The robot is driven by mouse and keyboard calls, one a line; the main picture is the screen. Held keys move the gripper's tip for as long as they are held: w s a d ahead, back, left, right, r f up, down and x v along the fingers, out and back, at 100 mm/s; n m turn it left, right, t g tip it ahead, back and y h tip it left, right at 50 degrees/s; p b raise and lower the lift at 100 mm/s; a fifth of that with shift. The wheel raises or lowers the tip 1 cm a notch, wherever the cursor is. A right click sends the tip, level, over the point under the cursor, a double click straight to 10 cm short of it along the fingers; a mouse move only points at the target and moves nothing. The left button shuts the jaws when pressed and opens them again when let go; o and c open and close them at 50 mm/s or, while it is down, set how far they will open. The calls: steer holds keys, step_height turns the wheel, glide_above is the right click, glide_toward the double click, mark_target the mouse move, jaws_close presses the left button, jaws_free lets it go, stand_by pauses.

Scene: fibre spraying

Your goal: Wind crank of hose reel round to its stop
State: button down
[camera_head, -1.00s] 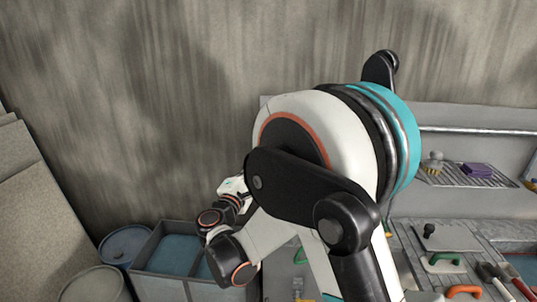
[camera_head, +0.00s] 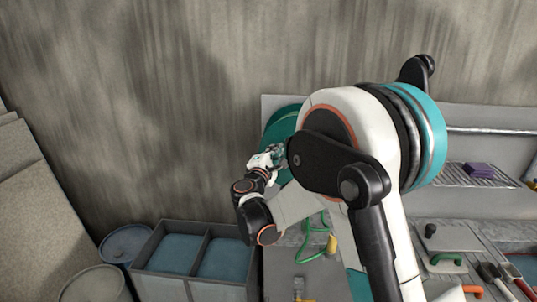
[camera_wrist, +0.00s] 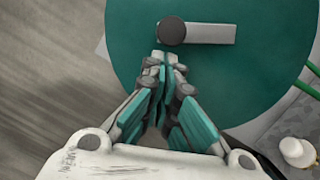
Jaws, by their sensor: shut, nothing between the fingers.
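The hose reel (camera_wrist: 255,80) is a large green disc on a grey wall panel, and it also shows in the head view (camera_head: 279,124), partly hidden behind my arm. Its crank in the wrist view is a light grey bar (camera_wrist: 212,33) with a dark round knob (camera_wrist: 171,31) at its left end. The bar lies about level, pointing left. My gripper (camera_wrist: 163,62) is shut and empty, its fingertips just below the knob in the picture. I cannot tell whether they touch it. In the head view my gripper (camera_head: 277,153) is in front of the reel.
Grey bins (camera_head: 190,283) and drums (camera_head: 97,285) stand at lower left. A bench with tools (camera_head: 455,262) and a wire shelf (camera_head: 485,177) are at right.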

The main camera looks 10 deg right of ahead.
steer(key=shift+r, duration=0.1)
steer(key=shift+s+d+r+m, duration=0.2)
steer(key=shift+d+r+m, duration=0.25)
steer(key=shift+d+m, duration=0.15)
